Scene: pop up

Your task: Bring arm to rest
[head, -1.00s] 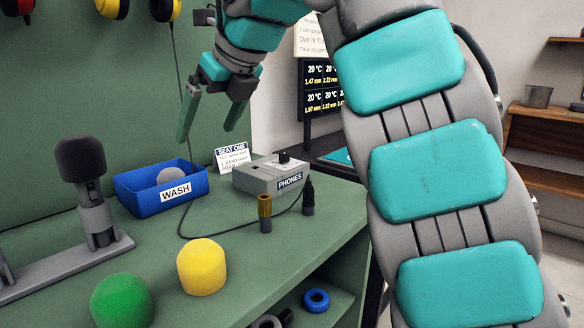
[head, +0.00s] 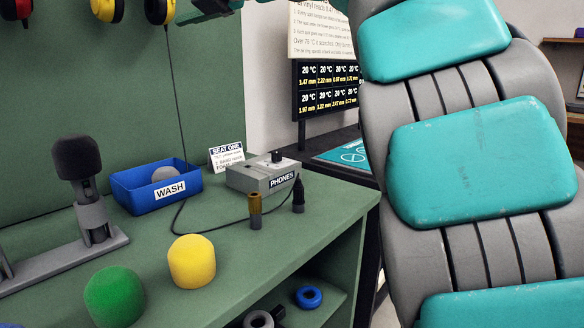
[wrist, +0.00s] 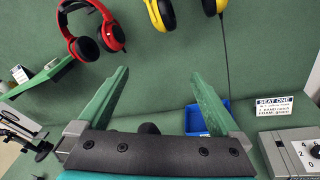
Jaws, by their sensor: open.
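My gripper (wrist: 158,74) is open and empty in the wrist view, its two green fingers spread apart in front of the green back panel. In the head view only a part of the gripper (head: 205,10) shows at the top edge, high above the desk. My teal and grey arm (head: 478,160) fills the right side of the head view, and its upper part runs out of the picture. The fingers touch nothing that I can see.
Below stand a blue WASH tub (head: 135,193), grey PHONES box (head: 262,176), black foam microphone (head: 78,158), yellow foam piece (head: 191,262) and green foam piece (head: 115,297). Red headphones (wrist: 90,35) and yellow headphones (wrist: 160,12) hang on the panel. A screen (head: 328,88) stands behind.

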